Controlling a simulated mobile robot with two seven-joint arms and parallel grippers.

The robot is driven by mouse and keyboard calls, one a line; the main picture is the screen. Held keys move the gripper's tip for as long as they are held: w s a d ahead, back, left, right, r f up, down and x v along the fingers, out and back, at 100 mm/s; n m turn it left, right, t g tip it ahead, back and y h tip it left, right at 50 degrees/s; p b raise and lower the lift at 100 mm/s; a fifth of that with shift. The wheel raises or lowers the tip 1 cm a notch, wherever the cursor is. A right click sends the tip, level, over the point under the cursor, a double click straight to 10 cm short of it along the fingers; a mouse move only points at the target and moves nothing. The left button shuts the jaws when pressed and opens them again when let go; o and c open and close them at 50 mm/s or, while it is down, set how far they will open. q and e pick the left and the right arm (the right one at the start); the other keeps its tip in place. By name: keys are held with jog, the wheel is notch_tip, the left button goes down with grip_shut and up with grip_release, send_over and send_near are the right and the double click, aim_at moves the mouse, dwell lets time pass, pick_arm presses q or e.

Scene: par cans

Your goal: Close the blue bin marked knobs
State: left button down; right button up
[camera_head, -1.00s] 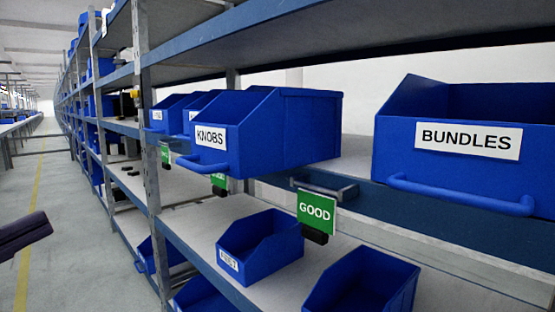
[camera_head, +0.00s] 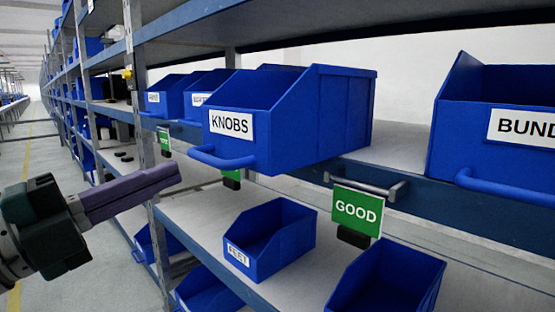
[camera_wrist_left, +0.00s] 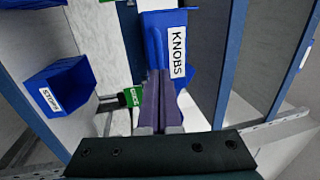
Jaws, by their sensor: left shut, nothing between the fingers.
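The blue bin marked KNOBS (camera_head: 285,120) sits on the upper shelf and sticks out past the shelf's front edge, with its handle (camera_head: 222,159) toward the aisle. My left gripper (camera_head: 176,173) is shut and empty, in front of the bin, left of the handle and a little lower in the head view. A small gap seems to separate them. In the left wrist view the shut fingers (camera_wrist_left: 158,78) point at the KNOBS bin (camera_wrist_left: 163,30) and overlap its lower part; contact cannot be told there. My right gripper is out of view.
A BUNDLES bin (camera_head: 500,140) stands to the right on the same shelf. A green GOOD sign (camera_head: 357,209) and a grey handle (camera_head: 366,187) jut from the shelf edge. Smaller blue bins (camera_head: 272,240) fill the lower shelf. The aisle floor (camera_head: 60,260) is clear.

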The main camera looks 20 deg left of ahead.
pick_arm(q)
jog(key=shift+x, duration=1.45)
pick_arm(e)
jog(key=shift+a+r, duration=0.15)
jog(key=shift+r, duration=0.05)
